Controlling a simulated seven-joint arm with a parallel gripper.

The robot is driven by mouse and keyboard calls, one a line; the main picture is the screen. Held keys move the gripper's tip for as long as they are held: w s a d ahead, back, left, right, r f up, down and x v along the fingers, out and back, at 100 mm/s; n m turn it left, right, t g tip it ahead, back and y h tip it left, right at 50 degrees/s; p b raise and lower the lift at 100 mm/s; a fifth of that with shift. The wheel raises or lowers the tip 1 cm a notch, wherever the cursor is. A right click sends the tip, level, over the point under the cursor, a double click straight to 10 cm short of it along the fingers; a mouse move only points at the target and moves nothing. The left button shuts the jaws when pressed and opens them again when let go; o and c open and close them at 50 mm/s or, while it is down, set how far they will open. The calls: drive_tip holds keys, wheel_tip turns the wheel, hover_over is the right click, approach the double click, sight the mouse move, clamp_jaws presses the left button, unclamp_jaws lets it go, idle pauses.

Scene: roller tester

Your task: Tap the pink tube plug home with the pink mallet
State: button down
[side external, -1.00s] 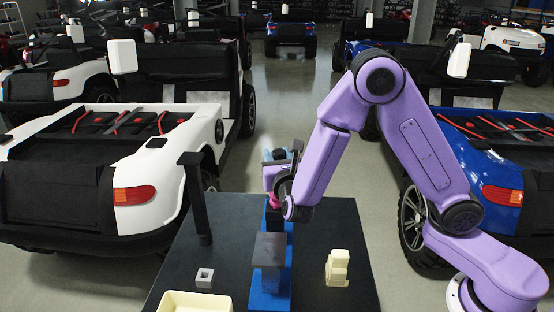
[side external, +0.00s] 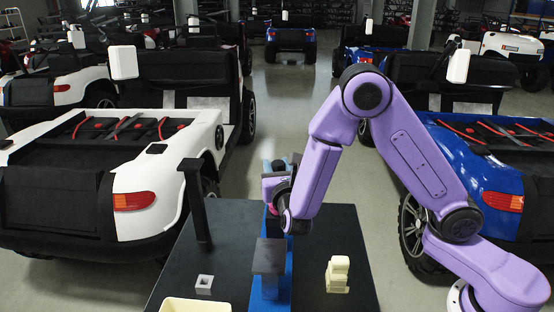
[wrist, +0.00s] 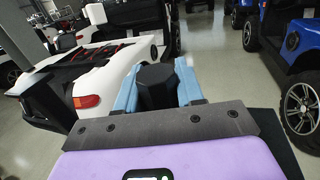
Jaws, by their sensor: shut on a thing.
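My gripper (wrist: 157,88) is shut on a thick black faceted piece (wrist: 155,86), which looks like the mallet's handle. Its two light-blue fingers lie on either side of it. In the side external view my gripper (side external: 279,168) is above the far part of the blue tester (side external: 286,284). A small pink patch shows beneath the gripper, mostly hidden by my purple wrist. I cannot tell whether it is the mallet head or the plug, or whether the two touch. No separate pink plug can be made out.
A dark raised block (side external: 268,255) stands on the tester's near part. A black post (side external: 196,200) rises on the left of the dark table (side external: 235,222). A small pale square ring (side external: 204,283), a cream tray (side external: 195,304) and a cream stepped holder (side external: 338,273) are nearby. Parked vehicles surround the table.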

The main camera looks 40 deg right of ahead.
drive_tip(key=shift+s+d+f, duration=0.1)
drive_tip(key=shift+f, duration=0.4)
drive_tip(key=shift+r, duration=0.15)
drive_tip(key=shift+w+r, duration=0.2)
drive_tip(key=shift+r, duration=1.55)
drive_tip(key=shift+r, duration=0.1)
wheel_tip(320, 180, up, 5)
drive_tip(key=shift+f, duration=0.1)
